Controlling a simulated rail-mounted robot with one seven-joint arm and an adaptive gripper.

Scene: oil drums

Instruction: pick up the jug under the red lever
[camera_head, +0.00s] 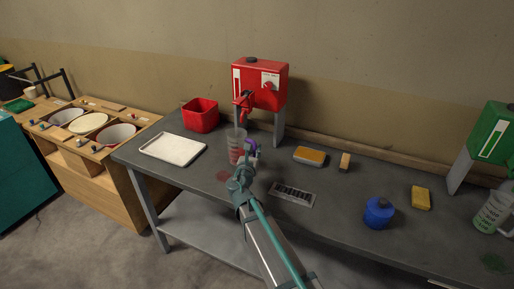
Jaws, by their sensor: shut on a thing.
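The jug (234,150) is clear with red markings and stands upright on the grey table, below the red lever (243,101). The lever hangs on the front of the red dispenser (262,84). My gripper (248,149) is at the right side of the jug and is shut on it; a purple part shows there. My arm comes up from the bottom of the view and hides part of the jug's right side and the table in front of it. The fingertips are small and partly hidden.
On the table (330,215) are a white tray (172,149), a red bin (200,115), a drain grate (293,194), a yellow-topped box (309,156), a blue container (378,212) and a yellow sponge (420,197). A green dispenser (492,134) with another jug (492,213) stands far right.

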